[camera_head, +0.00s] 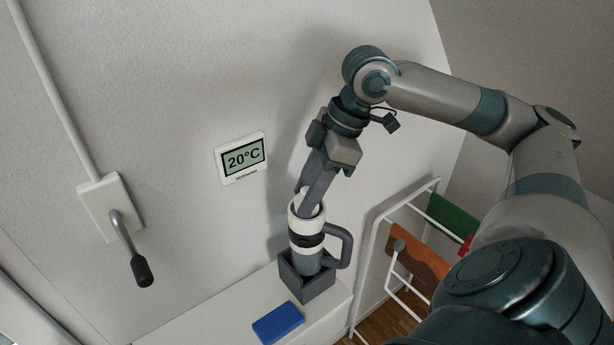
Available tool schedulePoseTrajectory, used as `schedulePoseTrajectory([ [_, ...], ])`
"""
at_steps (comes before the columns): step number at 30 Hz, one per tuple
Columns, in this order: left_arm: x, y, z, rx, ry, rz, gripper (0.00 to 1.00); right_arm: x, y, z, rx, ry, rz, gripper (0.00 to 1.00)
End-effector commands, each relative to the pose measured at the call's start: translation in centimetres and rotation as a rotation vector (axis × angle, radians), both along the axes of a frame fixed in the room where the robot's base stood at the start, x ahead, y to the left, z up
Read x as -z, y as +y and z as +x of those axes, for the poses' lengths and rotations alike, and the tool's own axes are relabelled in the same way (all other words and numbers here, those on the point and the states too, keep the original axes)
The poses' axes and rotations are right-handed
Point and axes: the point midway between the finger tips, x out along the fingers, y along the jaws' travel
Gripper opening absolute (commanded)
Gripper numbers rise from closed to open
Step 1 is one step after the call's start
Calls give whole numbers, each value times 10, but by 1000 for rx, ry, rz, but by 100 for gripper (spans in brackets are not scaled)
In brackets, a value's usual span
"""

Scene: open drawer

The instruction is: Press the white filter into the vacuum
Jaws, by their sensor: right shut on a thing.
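The vacuum (304,258) is a grey and white cylinder with a black band and a grey loop handle (347,246) on its right. It stands upright, slightly tilted in the picture, in a grey square holder (304,287). My right gripper (308,208) points down at the top of the vacuum, its fingers at the white upper rim. It is shut on what seems to be the white filter (296,214); the fingers partly hide it, and I cannot tell how deep it sits. My left gripper is not in view.
The holder stands on a white surface (230,318) beside a blue block (278,323). A thermostat (242,158) and a lever handle (132,250) are on the wall behind. A white rack (372,262) with green and brown items stands to the right.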

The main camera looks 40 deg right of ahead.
Motion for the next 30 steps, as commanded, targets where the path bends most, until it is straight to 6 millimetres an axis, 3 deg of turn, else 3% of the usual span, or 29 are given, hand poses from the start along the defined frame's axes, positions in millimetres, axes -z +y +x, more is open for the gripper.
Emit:
schedulePoseTrajectory([
  [30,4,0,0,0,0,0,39,14,0,-2,-2,11,-2,16],
])
